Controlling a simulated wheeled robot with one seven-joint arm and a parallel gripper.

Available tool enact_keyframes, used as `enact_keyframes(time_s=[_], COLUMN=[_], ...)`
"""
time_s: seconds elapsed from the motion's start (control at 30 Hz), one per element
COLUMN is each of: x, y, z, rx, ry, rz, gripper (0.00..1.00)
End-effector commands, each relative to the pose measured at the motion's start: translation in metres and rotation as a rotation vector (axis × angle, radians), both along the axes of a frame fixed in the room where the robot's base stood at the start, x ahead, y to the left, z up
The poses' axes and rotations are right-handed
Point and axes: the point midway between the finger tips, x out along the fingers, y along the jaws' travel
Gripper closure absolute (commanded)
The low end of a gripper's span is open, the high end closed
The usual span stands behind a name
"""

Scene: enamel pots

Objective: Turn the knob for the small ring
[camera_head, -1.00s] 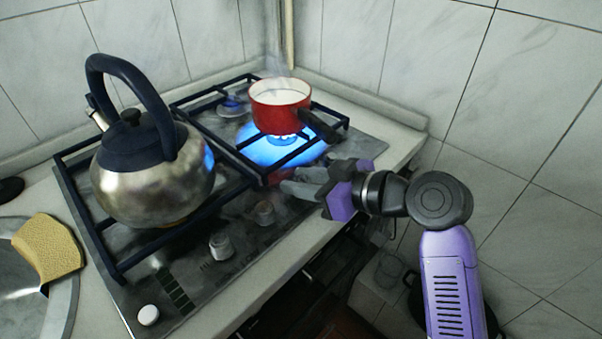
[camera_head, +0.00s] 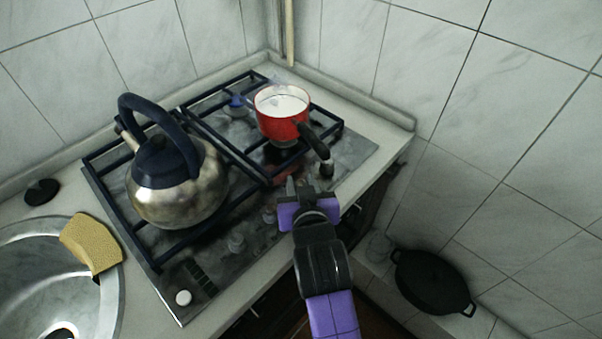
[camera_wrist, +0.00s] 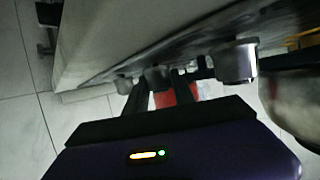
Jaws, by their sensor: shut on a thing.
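My gripper (camera_head: 298,187) is at the hob's front edge, its fingers closed around a stove knob (camera_wrist: 157,75). The fingers hide most of that knob in the head view. Other grey knobs stand in the same row: one just left of my gripper (camera_head: 269,214) and one further left (camera_head: 236,243). A knob also shows large in the wrist view (camera_wrist: 238,62). No flame shows under the red pot (camera_head: 282,125). I cannot tell from any markings which ring the held knob serves.
A steel kettle (camera_head: 178,185) stands on the left grate. The red pot holds white liquid, and its black handle (camera_head: 313,140) points toward my gripper. A yellow sponge (camera_head: 90,243) lies on the sink rim. A black pan (camera_head: 433,283) is low at the right.

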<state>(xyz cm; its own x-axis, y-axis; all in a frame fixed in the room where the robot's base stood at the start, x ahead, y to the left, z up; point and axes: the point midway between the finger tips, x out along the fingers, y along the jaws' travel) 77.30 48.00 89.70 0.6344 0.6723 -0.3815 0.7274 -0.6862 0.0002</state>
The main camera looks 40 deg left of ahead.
Motion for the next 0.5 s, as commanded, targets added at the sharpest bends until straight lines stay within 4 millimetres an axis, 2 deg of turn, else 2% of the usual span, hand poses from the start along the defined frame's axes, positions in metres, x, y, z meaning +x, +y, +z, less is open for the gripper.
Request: enact_keyframes(time_s=[0.5], x=[-0.0002], y=[0.0001], z=[-0.0009], rx=[-0.001], ry=[0.002], rz=[-0.121], gripper=[1.00])
